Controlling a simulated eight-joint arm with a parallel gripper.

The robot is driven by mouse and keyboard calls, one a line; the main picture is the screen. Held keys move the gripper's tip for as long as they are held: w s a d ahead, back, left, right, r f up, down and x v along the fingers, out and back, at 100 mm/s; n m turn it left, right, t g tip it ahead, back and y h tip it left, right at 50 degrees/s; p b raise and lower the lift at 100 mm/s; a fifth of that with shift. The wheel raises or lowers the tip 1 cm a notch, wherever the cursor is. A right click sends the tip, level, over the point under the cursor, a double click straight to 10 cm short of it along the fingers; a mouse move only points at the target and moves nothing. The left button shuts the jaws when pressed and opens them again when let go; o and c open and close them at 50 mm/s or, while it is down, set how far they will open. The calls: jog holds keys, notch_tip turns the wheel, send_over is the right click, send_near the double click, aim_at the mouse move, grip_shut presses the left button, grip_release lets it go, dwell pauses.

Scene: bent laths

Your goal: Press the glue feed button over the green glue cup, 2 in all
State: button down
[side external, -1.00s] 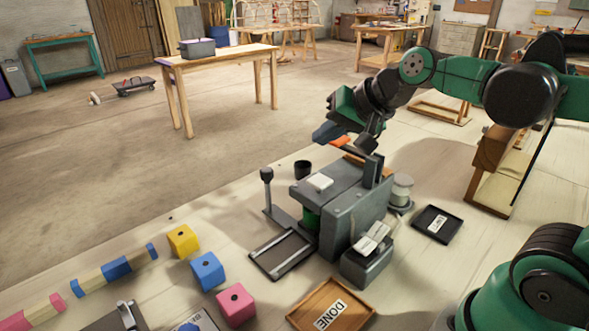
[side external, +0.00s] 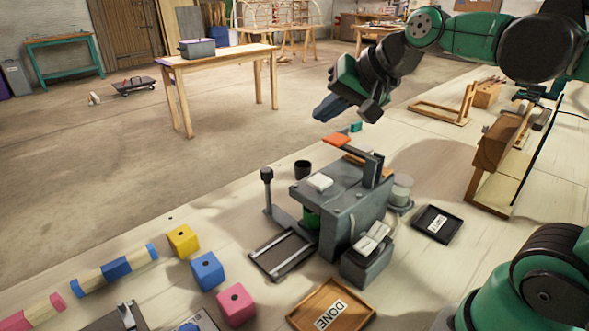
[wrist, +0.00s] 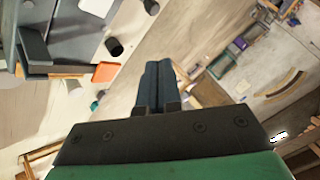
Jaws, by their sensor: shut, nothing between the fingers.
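A grey glue machine (side external: 352,205) stands mid-bench in the side view. A white button-like block (side external: 320,182) sits on its top, and it also shows at the top edge of the wrist view (wrist: 97,6). The green cup (side external: 311,219) is beneath that block, under the machine's overhang and partly hidden. My gripper (side external: 322,115) is shut and empty, in the air above and behind the machine, apart from it. Its closed fingers (wrist: 157,75) point away from the button in the wrist view. I cannot tell whether the button is pressed down.
A black-knobbed lever (side external: 267,176) stands at the machine's left.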

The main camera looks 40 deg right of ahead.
aim_at(316, 179)
jog(key=shift+f, duration=0.1)
jog(key=shift+f, duration=4.35)
jog(key=shift+f, duration=0.4)
jog(key=shift+f, duration=0.75)
jog(key=shift+r, duration=1.2)
